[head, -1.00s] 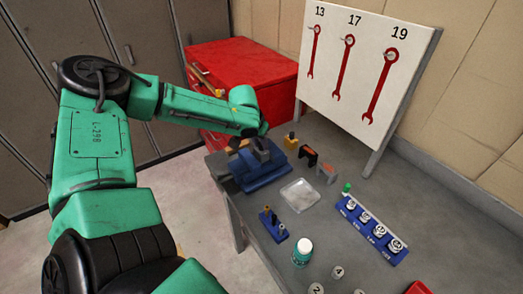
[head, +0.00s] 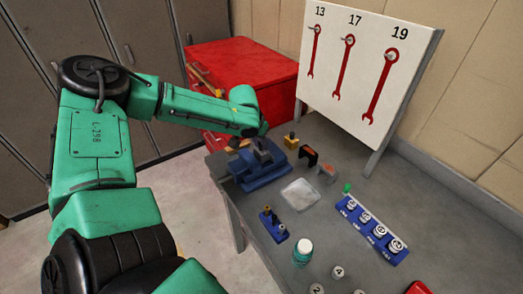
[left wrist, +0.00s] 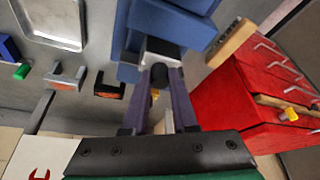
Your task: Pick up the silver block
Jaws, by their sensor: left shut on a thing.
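The silver block (left wrist: 161,50) shows in the left wrist view as a small bright face at the blue vise (left wrist: 168,18). My left gripper (left wrist: 160,74) reaches to it with its two fingers closed in, shut on the block. The fingers hide part of the block, and I cannot tell whether it is clear of the vise jaws. In the head view the blue vise (head: 262,172) sits at the table's left end; my left arm comes over it, and the fingertips and block are hard to make out there. My right gripper is not in view.
A red cabinet (head: 240,70) stands behind; a wrench board (head: 370,65) rises at the back.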

